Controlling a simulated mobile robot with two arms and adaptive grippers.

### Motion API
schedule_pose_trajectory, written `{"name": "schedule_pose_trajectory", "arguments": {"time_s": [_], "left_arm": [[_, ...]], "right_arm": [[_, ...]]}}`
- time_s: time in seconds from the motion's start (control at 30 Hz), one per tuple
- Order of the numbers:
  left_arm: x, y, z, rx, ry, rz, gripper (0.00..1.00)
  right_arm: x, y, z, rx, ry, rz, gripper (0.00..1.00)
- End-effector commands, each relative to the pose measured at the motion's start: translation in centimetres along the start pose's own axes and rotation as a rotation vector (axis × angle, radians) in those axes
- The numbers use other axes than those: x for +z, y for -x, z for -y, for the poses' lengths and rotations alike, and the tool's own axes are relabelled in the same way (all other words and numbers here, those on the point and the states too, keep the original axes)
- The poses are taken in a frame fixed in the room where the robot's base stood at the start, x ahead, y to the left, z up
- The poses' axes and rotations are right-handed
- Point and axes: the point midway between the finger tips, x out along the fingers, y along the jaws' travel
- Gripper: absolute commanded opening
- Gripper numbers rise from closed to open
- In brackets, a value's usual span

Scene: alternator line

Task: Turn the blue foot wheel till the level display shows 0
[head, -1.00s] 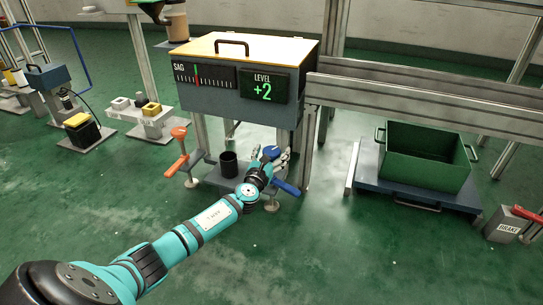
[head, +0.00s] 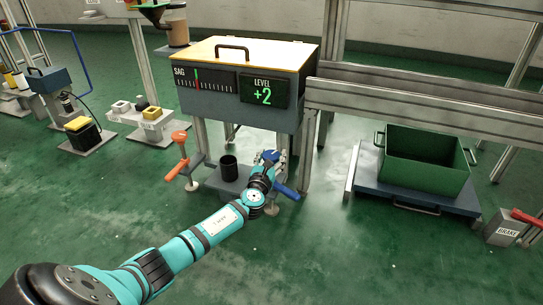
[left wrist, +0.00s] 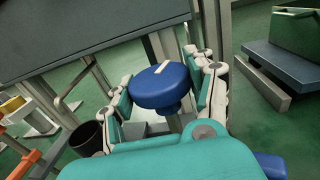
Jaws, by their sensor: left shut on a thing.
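The blue foot wheel (head: 270,155) stands at the lower right of the machine. In the left wrist view the wheel (left wrist: 158,86) is a round blue knob with a pale stripe on top. My left gripper (head: 274,162) is shut on the wheel, with one finger on each side of it in the left wrist view. Below the gripper in the head view, a blue lever (head: 286,191) sticks out to the lower right. The level display (head: 263,94) shows +2 in green. The right gripper is not in view.
An orange wheel and lever (head: 179,152) stand at the machine's left foot. A black cup (head: 228,168) sits between the feet. The front floor is clear.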

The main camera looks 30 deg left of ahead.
Motion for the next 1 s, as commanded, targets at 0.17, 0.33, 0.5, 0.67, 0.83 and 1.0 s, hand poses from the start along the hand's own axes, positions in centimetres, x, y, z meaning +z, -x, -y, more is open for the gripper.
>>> {"name": "schedule_pose_trajectory", "arguments": {"time_s": [0.17, 0.33, 0.5, 0.67, 0.83, 1.0], "left_arm": [[0.3, 0.0, 0.3, 0.117, 0.003, -0.005, 0.23], [0.1, 0.0, 0.4, 0.271, 0.005, -0.007, 0.23], [-0.1, 0.0, 0.4, 0.432, 0.003, -0.009, 0.23], [-0.3, 0.0, 0.4, 0.574, 0.003, -0.010, 0.23], [-0.4, -0.1, 0.3, 0.704, 0.001, -0.011, 0.23], [-0.4, 0.0, 0.3, 0.802, 0.000, -0.013, 0.23]], "right_arm": [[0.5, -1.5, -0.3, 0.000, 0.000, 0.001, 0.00], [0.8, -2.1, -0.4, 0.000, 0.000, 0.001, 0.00], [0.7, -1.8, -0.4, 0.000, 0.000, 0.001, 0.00], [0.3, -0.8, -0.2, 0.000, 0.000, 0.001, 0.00], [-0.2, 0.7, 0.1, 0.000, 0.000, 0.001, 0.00], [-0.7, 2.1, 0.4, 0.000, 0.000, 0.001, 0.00]]}}
